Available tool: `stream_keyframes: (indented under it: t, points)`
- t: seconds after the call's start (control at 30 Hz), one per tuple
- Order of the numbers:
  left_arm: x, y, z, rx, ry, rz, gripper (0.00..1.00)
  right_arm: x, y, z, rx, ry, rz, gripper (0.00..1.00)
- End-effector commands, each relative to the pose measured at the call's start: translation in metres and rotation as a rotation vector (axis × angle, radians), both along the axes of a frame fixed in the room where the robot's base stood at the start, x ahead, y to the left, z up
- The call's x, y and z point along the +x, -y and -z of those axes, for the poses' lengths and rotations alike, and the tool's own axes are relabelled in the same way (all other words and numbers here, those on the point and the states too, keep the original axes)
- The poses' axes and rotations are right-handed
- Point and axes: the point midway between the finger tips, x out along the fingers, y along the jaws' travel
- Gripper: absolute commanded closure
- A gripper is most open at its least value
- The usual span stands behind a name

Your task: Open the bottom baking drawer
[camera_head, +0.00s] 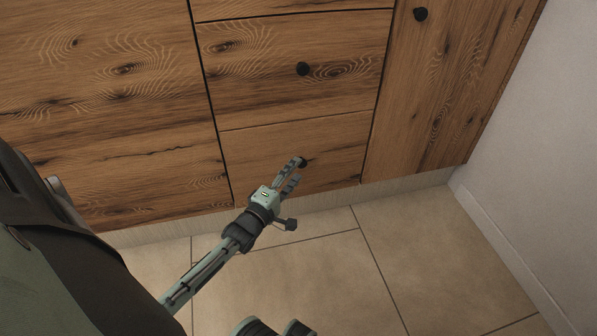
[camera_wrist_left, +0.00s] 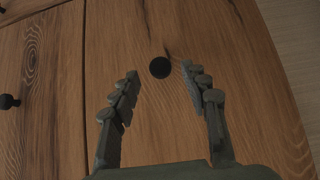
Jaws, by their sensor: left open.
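The bottom drawer (camera_head: 255,152) has a wooden front and is closed, flush with the cabinet. Its round black knob (camera_head: 302,162) is partly hidden by my left gripper in the head view. My left gripper (camera_head: 297,172) is open in front of the drawer, its fingers pointing at the knob. In the left wrist view the drawer knob (camera_wrist_left: 160,67) lies just beyond and between the two fingertips of my left gripper (camera_wrist_left: 160,80). I see no grip on the knob, and cannot tell the exact gap. My right gripper is not in view.
A drawer above (camera_head: 290,95) has its own black knob (camera_head: 303,69). A tall wooden door (camera_head: 425,100) stands to the right, then a pale wall (camera_head: 545,170). The tiled floor (camera_head: 430,255) is clear at the right.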

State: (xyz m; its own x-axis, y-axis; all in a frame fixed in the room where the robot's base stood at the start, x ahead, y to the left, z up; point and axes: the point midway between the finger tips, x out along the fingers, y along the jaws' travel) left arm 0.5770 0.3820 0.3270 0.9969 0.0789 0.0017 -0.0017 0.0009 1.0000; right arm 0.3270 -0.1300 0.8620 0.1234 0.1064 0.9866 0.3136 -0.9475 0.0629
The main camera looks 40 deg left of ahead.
Motion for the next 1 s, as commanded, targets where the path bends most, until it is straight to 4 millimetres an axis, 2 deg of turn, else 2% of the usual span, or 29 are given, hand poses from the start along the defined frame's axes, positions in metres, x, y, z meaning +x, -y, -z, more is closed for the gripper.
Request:
stream_keyframes:
  t: [0.17, 0.47, 0.83, 1.0]
  points:
    - [0.017, -0.001, 0.001, 0.001, -0.001, 0.0, 0.54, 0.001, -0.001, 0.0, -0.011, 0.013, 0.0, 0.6]
    - [0.02, -0.001, 0.0, 0.001, -0.002, 0.0, 0.54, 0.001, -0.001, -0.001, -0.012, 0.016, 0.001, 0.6]
    - [0.02, -0.001, 0.0, 0.001, -0.002, 0.0, 0.99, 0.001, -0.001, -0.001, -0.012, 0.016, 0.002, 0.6]
    - [0.02, -0.001, 0.0, 0.001, -0.002, 0.0, 1.0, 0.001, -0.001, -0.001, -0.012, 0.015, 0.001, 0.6]
